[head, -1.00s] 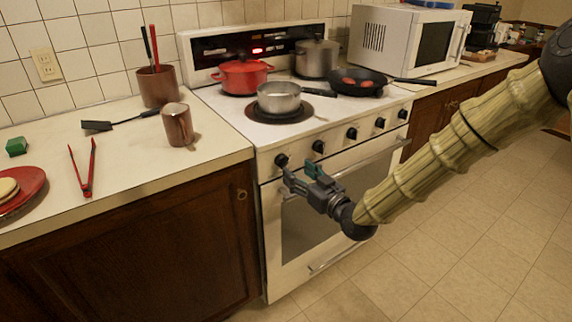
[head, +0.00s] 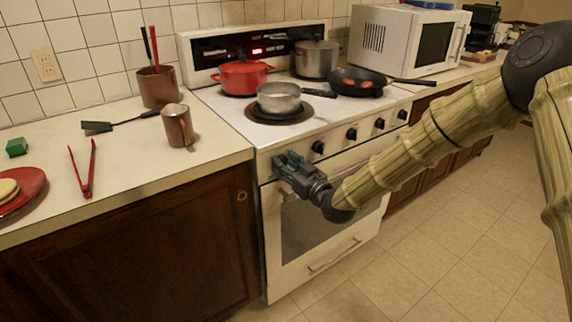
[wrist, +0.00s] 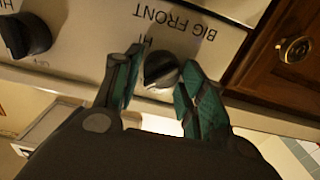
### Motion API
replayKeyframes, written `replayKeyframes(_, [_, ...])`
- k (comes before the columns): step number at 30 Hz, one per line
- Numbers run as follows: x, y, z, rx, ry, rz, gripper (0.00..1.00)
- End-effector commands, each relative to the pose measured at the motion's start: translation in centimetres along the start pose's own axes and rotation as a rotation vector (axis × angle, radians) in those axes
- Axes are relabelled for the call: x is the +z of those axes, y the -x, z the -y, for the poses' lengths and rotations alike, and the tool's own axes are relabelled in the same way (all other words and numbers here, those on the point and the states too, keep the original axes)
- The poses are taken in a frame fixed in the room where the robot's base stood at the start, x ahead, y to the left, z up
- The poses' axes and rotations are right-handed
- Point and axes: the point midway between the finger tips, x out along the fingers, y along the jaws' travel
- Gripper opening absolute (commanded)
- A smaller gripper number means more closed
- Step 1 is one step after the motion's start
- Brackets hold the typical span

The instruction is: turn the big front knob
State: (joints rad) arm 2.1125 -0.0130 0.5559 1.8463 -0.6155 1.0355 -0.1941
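The big front knob (wrist: 162,71) is black and round, on the white stove front, under the upside-down label "BIG FRONT" in the wrist view. My gripper (wrist: 161,58) is open, with one finger on each side of this knob. A narrow gap shows between the knob and the left finger; the right finger is very close to it, and I cannot tell whether it touches. In the head view my gripper (head: 283,162) is at the left end of the stove's knob row and hides the big front knob.
Another knob (wrist: 25,35) sits to the left in the wrist view. The stove (head: 262,135) holds a small saucepan (head: 279,97), a red pot (head: 243,76), a steel pot (head: 316,58) and a frying pan (head: 357,84). The oven handle (head: 365,156) runs below the knobs.

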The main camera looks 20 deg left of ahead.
Motion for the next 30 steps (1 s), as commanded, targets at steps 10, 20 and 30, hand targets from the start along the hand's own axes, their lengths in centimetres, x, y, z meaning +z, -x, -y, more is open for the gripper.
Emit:
replayKeyframes(10, [-0.03, 0.04, -0.13, 0.002, -0.033, -0.001, 0.12])
replayKeyframes(20, [0.02, 0.07, -0.20, 0.002, -0.092, 0.000, 0.12])
replayKeyframes(30, [0.01, 0.01, -0.08, 0.001, -0.091, 0.000, 0.56])
